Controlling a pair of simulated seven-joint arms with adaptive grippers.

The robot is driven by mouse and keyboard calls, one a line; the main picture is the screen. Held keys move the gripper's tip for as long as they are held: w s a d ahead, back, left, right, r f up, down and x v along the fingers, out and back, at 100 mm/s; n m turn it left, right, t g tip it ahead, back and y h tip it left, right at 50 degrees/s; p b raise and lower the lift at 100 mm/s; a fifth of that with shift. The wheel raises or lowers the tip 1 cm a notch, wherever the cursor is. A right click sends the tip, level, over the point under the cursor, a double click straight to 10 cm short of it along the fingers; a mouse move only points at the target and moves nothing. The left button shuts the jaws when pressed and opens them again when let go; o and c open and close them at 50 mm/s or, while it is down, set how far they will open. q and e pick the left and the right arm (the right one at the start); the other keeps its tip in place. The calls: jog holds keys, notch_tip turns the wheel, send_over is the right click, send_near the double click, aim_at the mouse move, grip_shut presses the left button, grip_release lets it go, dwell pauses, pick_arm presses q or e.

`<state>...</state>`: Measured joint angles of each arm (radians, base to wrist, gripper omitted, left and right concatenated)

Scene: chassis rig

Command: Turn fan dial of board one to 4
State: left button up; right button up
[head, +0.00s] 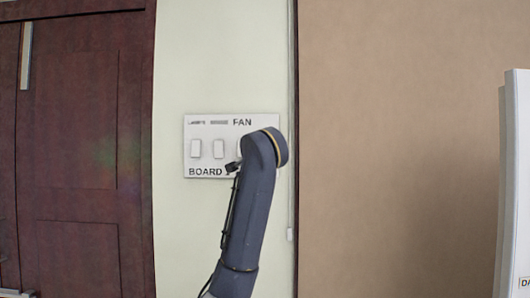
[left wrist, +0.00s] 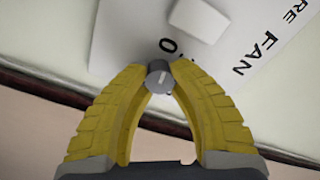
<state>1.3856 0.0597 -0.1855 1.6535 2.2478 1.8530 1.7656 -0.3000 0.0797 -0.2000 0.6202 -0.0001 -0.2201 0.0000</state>
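The white switch board (head: 207,132) hangs on the pale wall, with FAN and BOARD lettering; its number is hidden behind my arm. The fan dial is hidden in the head view. In the left wrist view the dial (left wrist: 158,77) is a small grey knob with a light mark on its face. My left gripper (left wrist: 161,68) has its yellow fingertips on both sides of the dial, appearing to touch it. A printed 0 shows beside the dial; other numbers are hidden. In the head view my left arm covers the board's right part and hides the fingers. My right gripper is not in view.
Two white switches (head: 196,149) (head: 218,149) sit left of my arm on the board. A dark wooden door (head: 75,150) is at left. A brown panel (head: 400,150) fills the right, with a white object (head: 516,180) at the edge.

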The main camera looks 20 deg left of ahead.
pick_arm(q)
grip_shut()
